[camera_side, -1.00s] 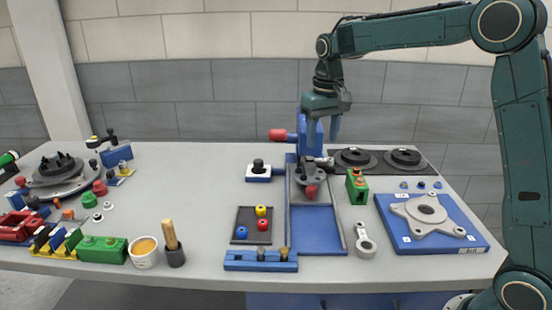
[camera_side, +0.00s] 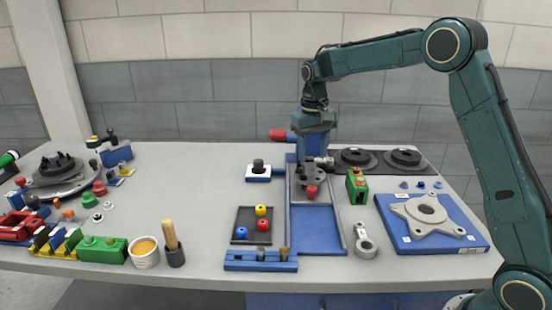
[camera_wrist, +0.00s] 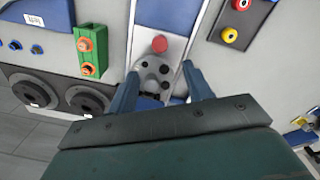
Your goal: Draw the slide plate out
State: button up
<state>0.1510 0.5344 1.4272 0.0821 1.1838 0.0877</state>
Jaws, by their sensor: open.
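The slide plate (camera_side: 299,196) is a grey plate at the far end of a blue-floored channel (camera_side: 315,230). It carries a red knob (camera_side: 312,191) at its near end and a round grey flange with dark holes (camera_side: 311,174). In the wrist view, the plate (camera_wrist: 175,47), red knob (camera_wrist: 159,44) and flange (camera_wrist: 153,72) lie ahead of my gripper. My gripper (camera_side: 314,152) is over the far end of the channel. In the wrist view its fingers (camera_wrist: 160,72) are apart, either side of the flange, holding nothing. Contact cannot be told.
A green block (camera_side: 357,187) stands right of the channel; two dark discs (camera_side: 403,158) lie behind it. A dark tray with coloured knobs (camera_side: 246,237) is at left. A blue bar (camera_side: 260,260) sits at front left. The channel's near part is empty.

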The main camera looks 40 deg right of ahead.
aim_at(312, 188)
notch_tip(312, 188, down, 12)
jog(key=shift+s+d+r, duration=0.1)
jog(key=shift+d+r, duration=0.05)
jog(key=shift+r, duration=0.1)
dwell(0.3)
jog(key=shift+c, duration=0.4)
grip_shut()
